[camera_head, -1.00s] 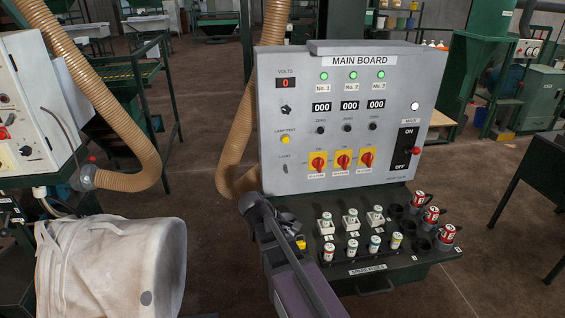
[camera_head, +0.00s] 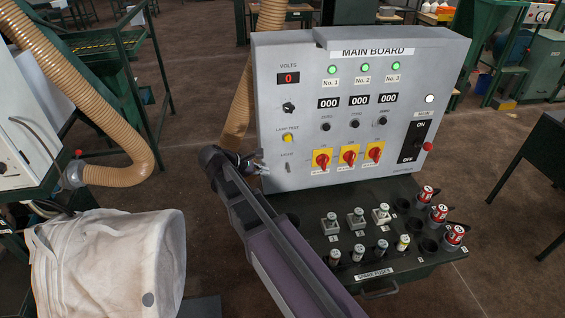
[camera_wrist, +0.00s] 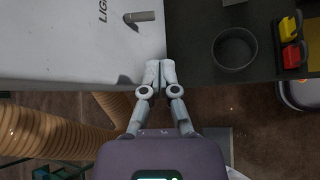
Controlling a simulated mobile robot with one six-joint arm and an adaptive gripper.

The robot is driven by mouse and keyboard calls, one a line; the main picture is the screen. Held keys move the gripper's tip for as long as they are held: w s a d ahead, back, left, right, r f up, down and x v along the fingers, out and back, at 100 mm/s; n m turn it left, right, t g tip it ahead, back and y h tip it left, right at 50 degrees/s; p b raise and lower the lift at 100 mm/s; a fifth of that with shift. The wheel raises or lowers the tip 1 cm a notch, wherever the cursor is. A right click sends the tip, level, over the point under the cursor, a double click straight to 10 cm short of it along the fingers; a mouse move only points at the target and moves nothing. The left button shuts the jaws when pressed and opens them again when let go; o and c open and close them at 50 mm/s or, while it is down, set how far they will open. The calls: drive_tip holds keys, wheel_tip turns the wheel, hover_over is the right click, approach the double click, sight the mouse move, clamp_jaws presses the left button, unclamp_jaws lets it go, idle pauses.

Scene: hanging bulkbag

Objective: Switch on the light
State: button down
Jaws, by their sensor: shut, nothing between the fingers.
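The grey main board (camera_head: 300,120) stands upright in the head view. Its light switch (camera_head: 289,168) is a small grey toggle under the label "LIGHT", near the lower left edge of the board. In the wrist view the toggle (camera_wrist: 140,17) sticks out at the top, beside the partly cut-off label. My gripper (camera_head: 260,164) is at the left edge of the board, just left of the toggle. In the wrist view the fingertips (camera_wrist: 160,70) are together and empty, a short gap away from the toggle. I cannot tell whether they touch the board.
A dark shelf (camera_head: 320,270) with fuses and sockets juts out below the board. A yellow lamp-test button (camera_head: 287,138) and red-yellow rotary switches (camera_head: 348,155) are near the toggle. A ribbed hose (camera_head: 95,95) and a white bulk bag (camera_head: 110,265) are at left.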

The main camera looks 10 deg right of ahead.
sight(288, 168)
drive_tip(key=shift+w+a+r, duration=0.15)
drive_tip(key=shift+w+r, duration=0.2)
drive_tip(key=shift+w, duration=0.15)
drive_tip(key=shift+f, duration=0.1)
drive_tip(key=b+x, duration=0.5)
drive_tip(key=x, duration=0.5)
drive_tip(key=shift+b, duration=0.35)
